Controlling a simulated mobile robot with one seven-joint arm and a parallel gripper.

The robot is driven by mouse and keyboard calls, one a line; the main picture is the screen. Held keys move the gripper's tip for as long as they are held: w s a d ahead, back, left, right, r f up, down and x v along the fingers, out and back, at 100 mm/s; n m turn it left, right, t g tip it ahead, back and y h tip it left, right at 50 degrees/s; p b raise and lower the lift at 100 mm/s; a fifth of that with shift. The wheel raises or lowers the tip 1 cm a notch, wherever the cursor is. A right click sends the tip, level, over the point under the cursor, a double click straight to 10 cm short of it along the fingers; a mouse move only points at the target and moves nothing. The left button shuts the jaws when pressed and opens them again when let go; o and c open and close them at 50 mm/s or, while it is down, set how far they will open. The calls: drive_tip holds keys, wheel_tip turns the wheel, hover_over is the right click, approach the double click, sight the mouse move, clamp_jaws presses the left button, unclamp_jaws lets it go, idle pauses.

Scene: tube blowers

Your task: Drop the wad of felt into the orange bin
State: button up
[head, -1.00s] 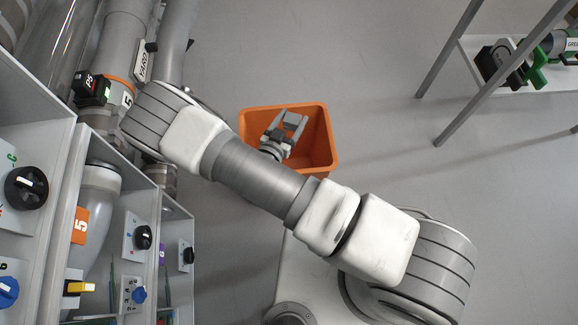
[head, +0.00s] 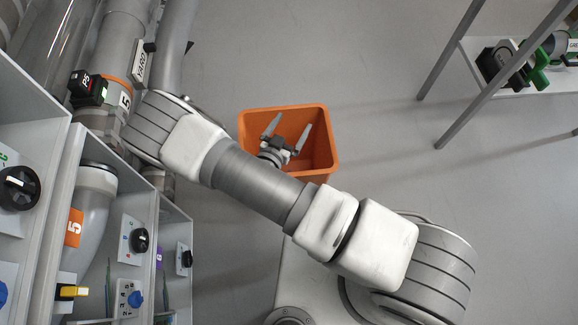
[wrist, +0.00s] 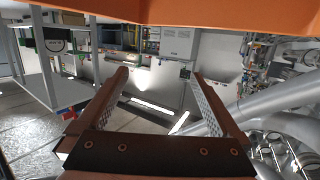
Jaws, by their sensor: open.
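The orange bin (head: 322,170) stands on the floor in the middle of the head view, with its mouth facing up. My gripper (head: 291,122) shows over the bin mouth, its two fingers spread wide. In the wrist view my gripper (wrist: 161,76) has nothing between its fingers. Orange bin wall (wrist: 200,12) runs across the top of the wrist view. I cannot make out the wad of felt in either current view; my gripper and arm cover part of the bin's inside.
A cabinet of open bays with knobs (head: 140,240) and thick grey pipes (head: 108,45) stand at left. A metal-legged shelf (head: 460,65) with black and green items is at upper right. The grey floor right of the bin is clear.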

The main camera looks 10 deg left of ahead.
drive_tip(key=p+v, duration=0.4)
drive_tip(key=v, duration=1.3)
drive_tip(key=shift+w+a+r, duration=0.1)
